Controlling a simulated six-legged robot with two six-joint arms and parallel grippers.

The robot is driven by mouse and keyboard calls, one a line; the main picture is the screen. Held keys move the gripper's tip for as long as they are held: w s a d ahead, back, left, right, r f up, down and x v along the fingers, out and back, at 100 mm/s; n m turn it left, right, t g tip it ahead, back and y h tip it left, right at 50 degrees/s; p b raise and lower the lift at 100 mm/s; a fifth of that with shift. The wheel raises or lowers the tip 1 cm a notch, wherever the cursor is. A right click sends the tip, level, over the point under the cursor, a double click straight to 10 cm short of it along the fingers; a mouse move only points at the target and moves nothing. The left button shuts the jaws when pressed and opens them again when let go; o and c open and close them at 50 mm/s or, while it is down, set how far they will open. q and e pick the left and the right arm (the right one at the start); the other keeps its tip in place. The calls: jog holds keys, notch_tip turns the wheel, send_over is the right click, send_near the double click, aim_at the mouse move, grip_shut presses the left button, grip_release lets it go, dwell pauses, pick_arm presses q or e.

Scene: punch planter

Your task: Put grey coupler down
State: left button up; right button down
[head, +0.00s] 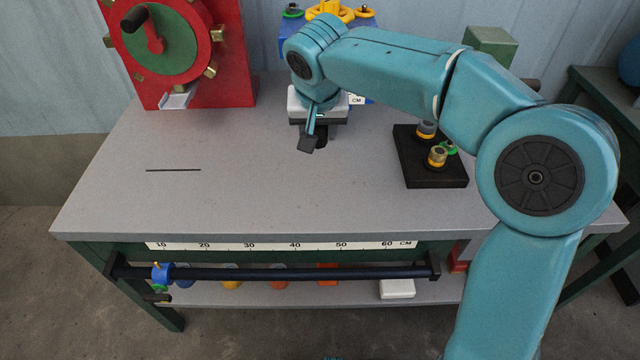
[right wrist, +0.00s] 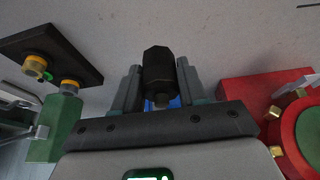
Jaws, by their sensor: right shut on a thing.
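My right gripper (head: 314,138) points down over the back middle of the grey table (head: 230,195). In the right wrist view its two grey fingers (right wrist: 158,78) are closed on the sides of a dark, faceted piece, which I take for the grey coupler (right wrist: 158,66). In the head view only small dark parts show at the fingertips, and the white wrist body hides much there. I cannot tell whether the piece touches the tabletop. My left gripper is not in view.
A black block (head: 436,176) with upright ringed pieces stands right of the gripper. A red machine with a green wheel (head: 232,75) stands at the back left. A blue unit with yellow parts (head: 330,10) is behind the gripper. The front and left tabletop is clear except a dark slot.

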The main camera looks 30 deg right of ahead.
aim_at(317, 183)
notch_tip(317, 183, down, 13)
jog(key=b, duration=0.3)
jog(key=shift+w, duration=0.15)
jog(key=shift+f, duration=0.15)
jog(key=c, duration=0.6)
grip_release()
